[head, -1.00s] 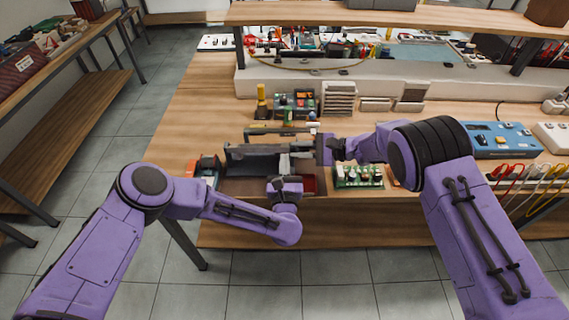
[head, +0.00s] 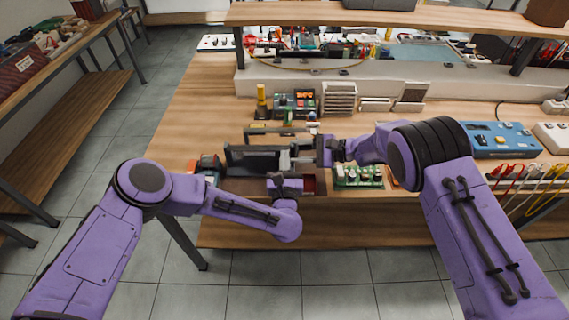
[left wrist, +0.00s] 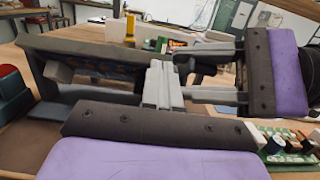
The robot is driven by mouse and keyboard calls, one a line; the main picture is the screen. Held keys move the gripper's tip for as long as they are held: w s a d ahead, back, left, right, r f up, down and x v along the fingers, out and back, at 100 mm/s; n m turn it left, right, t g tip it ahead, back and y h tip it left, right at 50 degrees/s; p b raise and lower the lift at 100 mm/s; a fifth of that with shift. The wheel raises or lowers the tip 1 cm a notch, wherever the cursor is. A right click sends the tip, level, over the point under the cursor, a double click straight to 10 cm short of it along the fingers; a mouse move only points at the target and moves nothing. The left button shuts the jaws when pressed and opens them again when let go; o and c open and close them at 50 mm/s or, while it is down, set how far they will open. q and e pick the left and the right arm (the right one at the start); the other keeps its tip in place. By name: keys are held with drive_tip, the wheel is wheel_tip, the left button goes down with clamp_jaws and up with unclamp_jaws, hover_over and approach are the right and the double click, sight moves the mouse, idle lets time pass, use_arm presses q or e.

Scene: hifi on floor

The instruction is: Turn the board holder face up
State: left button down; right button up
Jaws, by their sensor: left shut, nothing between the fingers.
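The board holder (head: 255,158) is a dark grey, tray-like piece standing tilted up near the front edge of the workbench. In the left wrist view its dark panel (left wrist: 95,58) spans the left half. My left gripper (head: 284,158) is shut and empty at the holder's near right side. Its closed fingers (left wrist: 161,85) overlap the panel's right end; I cannot tell if they touch it. My right gripper (head: 302,158) comes in from the right at the same end. Its fingers (left wrist: 208,72) are spread apart, with no clear grip on the holder.
A green circuit board (head: 358,177) lies right of the holder, a red and dark box (head: 208,167) left of it. Behind stand a small electronics unit (head: 296,103), a yellow-topped item (head: 262,100) and a grey rack (head: 339,98). A blue device (head: 497,140) sits at right.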

drive_tip(key=shift+d, duration=0.1)
drive_tip(key=v, duration=1.2)
drive_tip(key=s+f+t+h, duration=0.1)
drive_tip(key=s+f, duration=0.1)
drive_tip(key=f, duration=0.1)
drive_tip(key=s+a+f+n+t+h, duration=0.1)
drive_tip(key=s+f, duration=0.2)
drive_tip(key=s+f+n+t+h, duration=0.1)
drive_tip(key=s+f, duration=0.1)
drive_tip(key=f, duration=0.2)
drive_tip(key=shift+s+a+f, duration=0.1)
drive_tip(key=shift+s+a, duration=0.25)
drive_tip(key=shift+s, duration=0.05)
drive_tip(key=s+d+f+h, duration=0.4)
drive_tip(key=s+f+h, duration=0.1)
drive_tip(key=s, duration=0.2)
drive_tip(key=s+d+f+h, duration=0.4)
drive_tip(key=s+d+f, duration=0.15)
drive_tip(key=s, duration=0.25)
drive_tip(key=s+d+n+g+h, duration=0.1)
drive_tip(key=s+d+g+h, duration=0.1)
drive_tip(key=s, duration=0.5)
drive_tip(key=s+d+f+n+g+h, duration=0.1)
drive_tip(key=s+d+n+h, duration=0.1)
drive_tip(key=s, duration=0.6)
drive_tip(key=shift+s+d+g+h, duration=0.25)
drive_tip(key=shift+d+g+h, duration=0.15)
drive_tip(key=shift+d+h, duration=0.6)
drive_tip(key=shift+w+d+f, duration=0.1)
drive_tip(key=shift+f, duration=0.05)
